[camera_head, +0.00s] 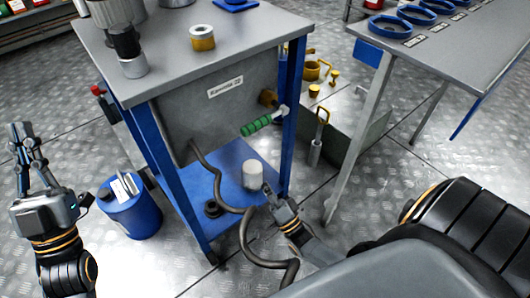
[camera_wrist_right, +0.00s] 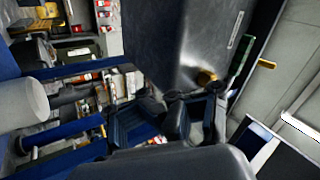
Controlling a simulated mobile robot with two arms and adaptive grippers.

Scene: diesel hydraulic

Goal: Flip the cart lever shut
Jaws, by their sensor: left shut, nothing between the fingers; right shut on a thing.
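The cart (camera_head: 215,75) stands in the middle of the head view, with a grey tank body on a blue frame. Its lever (camera_head: 263,122) has a green grip and sticks out from the tank's front, beside a brass fitting (camera_head: 268,97). The green grip also shows in the right wrist view (camera_wrist_right: 240,66). My right gripper (camera_head: 268,192) is below the lever, apart from it, near a white cylinder (camera_head: 252,174) on the cart's lower shelf. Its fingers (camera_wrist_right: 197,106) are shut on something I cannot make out. My left gripper (camera_head: 22,140) is shut and empty at the far left.
A dark hose (camera_head: 207,170) hangs from the tank and curls beside my right gripper. A blue canister (camera_head: 131,207) stands left of the cart. A grey table (camera_head: 455,50) with blue rings is at right.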

